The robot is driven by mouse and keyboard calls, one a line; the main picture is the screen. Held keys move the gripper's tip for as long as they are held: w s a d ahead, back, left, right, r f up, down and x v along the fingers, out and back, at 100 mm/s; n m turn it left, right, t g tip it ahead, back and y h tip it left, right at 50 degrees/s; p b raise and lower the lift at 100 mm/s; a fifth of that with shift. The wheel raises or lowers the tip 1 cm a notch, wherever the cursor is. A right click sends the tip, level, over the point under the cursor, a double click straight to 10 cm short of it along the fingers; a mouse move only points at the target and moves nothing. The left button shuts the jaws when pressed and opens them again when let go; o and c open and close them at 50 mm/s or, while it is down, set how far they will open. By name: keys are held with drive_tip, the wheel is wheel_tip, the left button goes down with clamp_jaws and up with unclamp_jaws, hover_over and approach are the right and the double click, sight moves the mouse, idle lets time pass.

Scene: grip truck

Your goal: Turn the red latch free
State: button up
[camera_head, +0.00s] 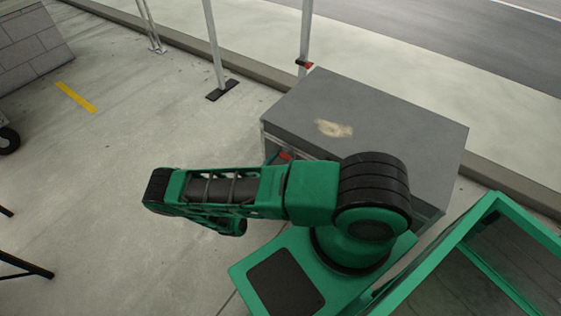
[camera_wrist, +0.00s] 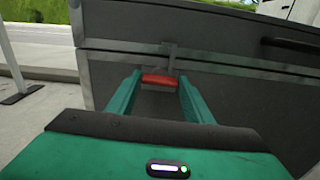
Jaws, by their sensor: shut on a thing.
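The red latch (camera_wrist: 158,80) is a short red bar on the front of a grey metal box (camera_wrist: 240,90), just below the lid seam. It lies level in the wrist view, under a small grey bracket (camera_wrist: 170,54). My gripper (camera_wrist: 160,78) has one green finger at each end of the latch and is shut on it. In the head view a bit of red (camera_head: 285,156) shows at the box's near side, and my green arm hides most of that area and my gripper.
The box's flat dark lid (camera_head: 400,125) has a pale brown patch (camera_head: 333,128). A dark handle (camera_wrist: 290,45) is on the box front at right. A metal post (camera_head: 214,45) stands beyond the box at left. Open concrete floor (camera_head: 120,130) lies to the left.

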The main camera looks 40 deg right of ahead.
drive_tip(key=m, duration=0.4)
drive_tip(key=shift+a, duration=0.1)
drive_tip(key=m, duration=0.4)
drive_tip(key=shift+m, duration=0.4)
drive_tip(key=shift+f+m, duration=0.15)
drive_tip(key=shift+m, duration=2)
drive_tip(key=shift+f+m, duration=0.1)
drive_tip(key=shift+m, duration=2.05)
drive_tip(key=shift+s+f, duration=0.1)
drive_tip(key=o, duration=0.9)
drive_tip(key=shift+o, duration=0.8)
